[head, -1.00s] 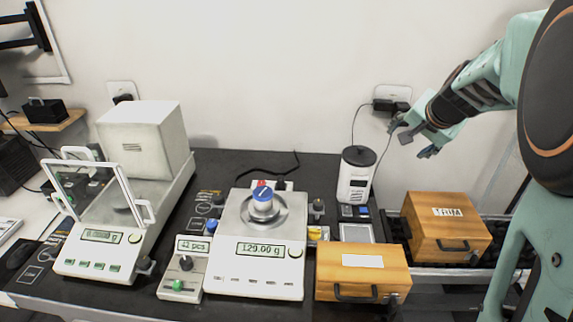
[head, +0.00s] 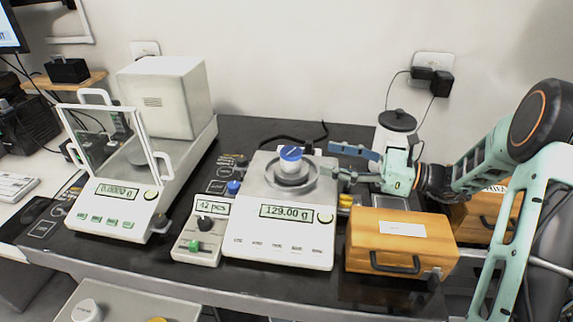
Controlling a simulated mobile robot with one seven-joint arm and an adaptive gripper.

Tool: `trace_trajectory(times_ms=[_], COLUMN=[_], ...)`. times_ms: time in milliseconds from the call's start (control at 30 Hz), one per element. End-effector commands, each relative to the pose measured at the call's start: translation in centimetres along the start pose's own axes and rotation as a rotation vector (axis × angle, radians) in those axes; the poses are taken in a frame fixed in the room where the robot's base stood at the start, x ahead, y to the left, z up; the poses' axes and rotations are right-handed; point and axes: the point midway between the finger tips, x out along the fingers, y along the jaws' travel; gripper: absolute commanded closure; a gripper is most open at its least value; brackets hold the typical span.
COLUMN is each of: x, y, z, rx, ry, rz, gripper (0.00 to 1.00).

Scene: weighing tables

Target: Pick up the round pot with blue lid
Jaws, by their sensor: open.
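The round pot with blue lid (head: 290,160) is small and white and stands upright on the round pan of the middle scale (head: 252,250). The scale's display reads 129.00 g. My gripper (head: 331,161) is open and empty, just right of the pot in the head view. Its fingers point left toward the pot, one farther back and one nearer. A gap shows between the fingertips and the pot, though its exact depth is hard to tell.
An enclosed balance (head: 115,208) with a glass shield stands left. A small counter box (head: 202,240) is beside the middle scale. A wooden case (head: 400,260) lies below my gripper, and a white canister with dark lid (head: 397,122) stands behind it. A grey tray (head: 135,295) is in front.

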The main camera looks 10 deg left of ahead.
Motion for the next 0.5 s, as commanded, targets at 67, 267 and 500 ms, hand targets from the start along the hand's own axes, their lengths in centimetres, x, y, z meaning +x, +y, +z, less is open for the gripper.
trace_trajectory(times_ms=[67,267,500], x=[1.0,4.2,6.9], y=[0.1,0.2,0.4], z=[0.0,-0.1,-0.3], rx=[0.000,-0.001,-0.002], ry=[0.001,0.004,0.005], rz=[0.004,0.005,0.005], gripper=[0.41,0.41,0.41])
